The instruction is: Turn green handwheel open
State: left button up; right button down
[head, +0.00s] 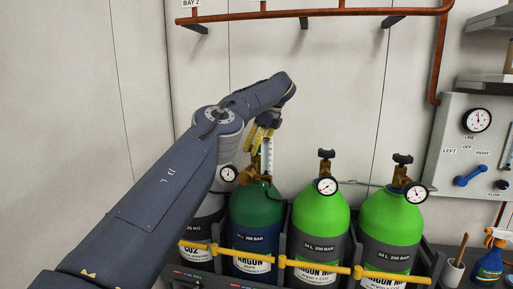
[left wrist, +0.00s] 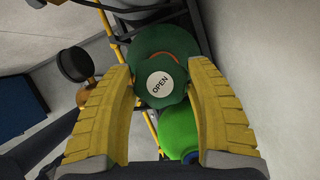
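The green handwheel (left wrist: 160,84), with a white disc marked OPEN, shows in the left wrist view on top of the dark green argon cylinder (head: 256,208). In the head view my arm and fingers hide the wheel. My left gripper (head: 261,142) is above that cylinder's valve, pointing down. In the left wrist view its yellow ribbed fingers (left wrist: 160,65) are spread, one on each side of the wheel. A small gap seems to show beside the wheel; I cannot tell if either finger touches it. My right gripper is not in view.
Two bright green cylinders (head: 317,222) with black handwheels and gauges stand to the right. A grey cylinder (head: 208,218) stands to the left, partly behind my arm. A yellow bar (head: 300,262) crosses the rack's front. A white flow tube (head: 267,157) stands close to my fingers.

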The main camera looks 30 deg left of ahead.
pick_arm(q)
jog(key=o, duration=0.4)
jog(key=shift+d+r, duration=0.1)
jog(key=shift+r, duration=0.1)
jog(key=shift+v, duration=1.1)
jog(key=d, duration=0.8)
jog(key=w+d, duration=0.1)
jog(key=d, duration=0.3)
jog(key=shift+r, duration=0.25)
